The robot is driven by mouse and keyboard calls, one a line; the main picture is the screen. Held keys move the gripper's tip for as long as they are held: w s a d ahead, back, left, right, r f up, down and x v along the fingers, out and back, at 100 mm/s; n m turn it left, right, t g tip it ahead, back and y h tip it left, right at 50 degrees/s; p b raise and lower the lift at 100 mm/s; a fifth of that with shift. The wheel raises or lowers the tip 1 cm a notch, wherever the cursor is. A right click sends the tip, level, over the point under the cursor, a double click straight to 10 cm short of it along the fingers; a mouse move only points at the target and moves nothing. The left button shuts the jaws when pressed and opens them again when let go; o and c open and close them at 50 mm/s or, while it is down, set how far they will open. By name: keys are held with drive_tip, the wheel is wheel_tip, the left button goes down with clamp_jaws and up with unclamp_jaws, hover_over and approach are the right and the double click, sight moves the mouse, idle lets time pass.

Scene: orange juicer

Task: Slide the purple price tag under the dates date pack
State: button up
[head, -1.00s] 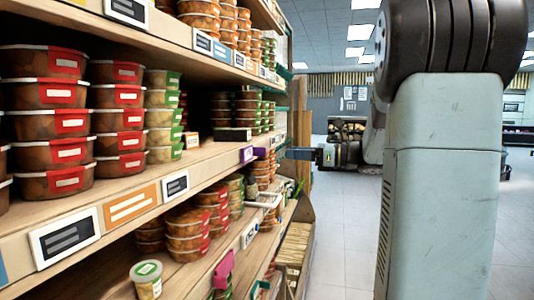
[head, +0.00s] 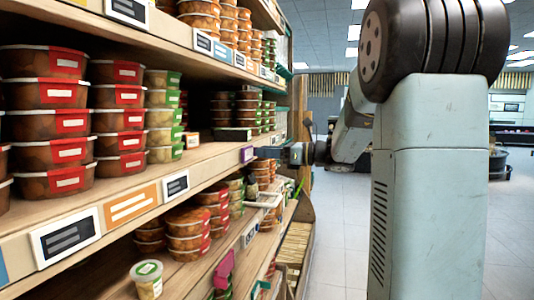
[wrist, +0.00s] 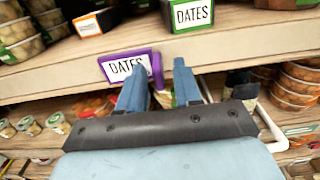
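The purple price tag (wrist: 128,66), marked DATES, sits on the shelf's front edge and also shows in the head view (head: 246,154). The dates date pack (wrist: 191,13), dark with a green-edged DATES label, stands on the shelf above and to the right of the tag in the wrist view. It seems to be the low dark pack in the head view (head: 232,133). My gripper (wrist: 161,66) is open, its blue fingers on either side of the tag's right end. The left finger overlaps the tag in the picture; contact cannot be told.
A box with an orange label (wrist: 88,26) stands on the shelf left of the dates pack. A white price tag (head: 176,186) and an orange tag (head: 131,205) sit further along the edge. Tubs (wrist: 298,85) fill the shelf below. The aisle floor (head: 343,240) is clear.

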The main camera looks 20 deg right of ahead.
clamp_jaws()
idle(1.2)
